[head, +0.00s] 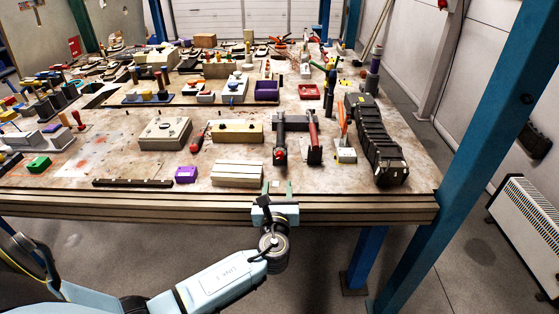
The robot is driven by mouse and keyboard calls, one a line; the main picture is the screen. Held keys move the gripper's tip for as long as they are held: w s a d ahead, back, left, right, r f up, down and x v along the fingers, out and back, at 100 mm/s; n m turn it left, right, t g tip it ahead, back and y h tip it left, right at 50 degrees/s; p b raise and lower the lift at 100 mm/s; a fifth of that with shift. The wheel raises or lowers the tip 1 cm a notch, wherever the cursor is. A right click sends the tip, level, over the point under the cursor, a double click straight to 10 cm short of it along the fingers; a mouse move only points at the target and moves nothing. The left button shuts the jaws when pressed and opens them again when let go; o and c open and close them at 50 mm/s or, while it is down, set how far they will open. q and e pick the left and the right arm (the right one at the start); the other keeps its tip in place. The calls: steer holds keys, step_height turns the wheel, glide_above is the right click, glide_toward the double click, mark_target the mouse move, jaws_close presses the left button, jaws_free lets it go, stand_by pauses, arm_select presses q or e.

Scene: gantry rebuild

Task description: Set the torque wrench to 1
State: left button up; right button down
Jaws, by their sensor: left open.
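A dark tool with a red band (280,154) lies near the front edge of the table, its end towards me; it looks like the torque wrench, but its scale is too small to read. A red-and-dark tool (314,145) lies just to its right, and I cannot rule out that this is the wrench. My left gripper (277,187) is open and empty at the table's front edge, its greenish fingers pointing away from me. It is a little short of the dark tool and apart from it. My right gripper is out of view.
A slatted pale block (238,173) and a purple box (186,174) stand left of my gripper. A wooden block (236,131) and a grey box (165,133) stand behind. A long black ribbed object (374,140) lies to the right. The table (335,183) is bare at front right.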

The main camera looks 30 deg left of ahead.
mark_target(280, 157)
arm_select(q)
steer(key=b+x, duration=0.2)
steer(key=x, duration=1.1)
steer(key=shift+w, duration=0.1)
steer(key=c, duration=0.9)
